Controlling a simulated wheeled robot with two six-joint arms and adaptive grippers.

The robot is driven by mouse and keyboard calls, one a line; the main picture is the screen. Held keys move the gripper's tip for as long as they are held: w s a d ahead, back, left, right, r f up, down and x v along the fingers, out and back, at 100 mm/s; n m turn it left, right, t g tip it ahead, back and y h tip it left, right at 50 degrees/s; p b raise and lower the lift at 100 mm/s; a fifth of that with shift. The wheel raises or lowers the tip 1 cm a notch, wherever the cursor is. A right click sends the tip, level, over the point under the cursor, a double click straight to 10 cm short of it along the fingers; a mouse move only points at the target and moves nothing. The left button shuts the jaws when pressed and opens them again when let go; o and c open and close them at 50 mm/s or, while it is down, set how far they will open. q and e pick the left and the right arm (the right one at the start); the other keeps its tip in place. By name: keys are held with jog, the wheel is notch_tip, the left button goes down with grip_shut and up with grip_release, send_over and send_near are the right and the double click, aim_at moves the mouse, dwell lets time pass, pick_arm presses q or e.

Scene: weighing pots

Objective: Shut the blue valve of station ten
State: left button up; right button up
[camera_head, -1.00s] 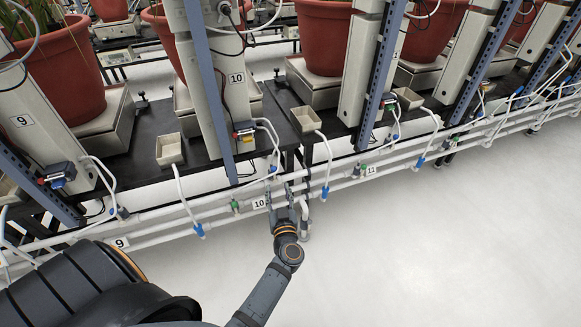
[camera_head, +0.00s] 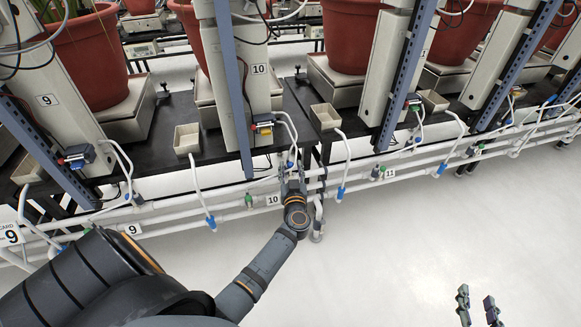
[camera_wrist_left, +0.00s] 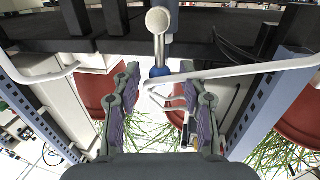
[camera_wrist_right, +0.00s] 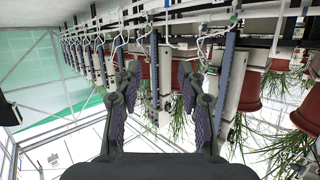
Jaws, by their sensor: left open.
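The blue valve of station ten (camera_head: 290,164) shows on the upper white pipe, right of and above the 10 label (camera_head: 273,199), partly covered by my left gripper. My left gripper (camera_head: 290,172) is at the pipes with its fingers spread. In the left wrist view a blue part (camera_wrist_left: 160,72), apparently this valve, lies between the open fingers (camera_wrist_left: 159,80), with a white pipe end above it. I cannot tell whether the fingers touch it. My right gripper (camera_head: 478,308) is open and empty over the floor at lower right; its spread fingers also show in the right wrist view (camera_wrist_right: 159,85).
A green valve (camera_head: 249,200) is left of the 10 label. White pipes (camera_head: 175,210) run along the bench front. The pale floor (camera_head: 430,240) is clear.

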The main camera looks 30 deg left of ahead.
pick_arm(q)
jog(key=shift+x, duration=0.85)
pick_arm(e)
notch_tip(320, 180, up, 6)
jog(key=w+t, duration=0.1)
jog(key=t, duration=0.1)
jog(key=shift+w+t, duration=0.4)
jog(key=shift+d, duration=0.1)
pick_arm(q)
grip_shut()
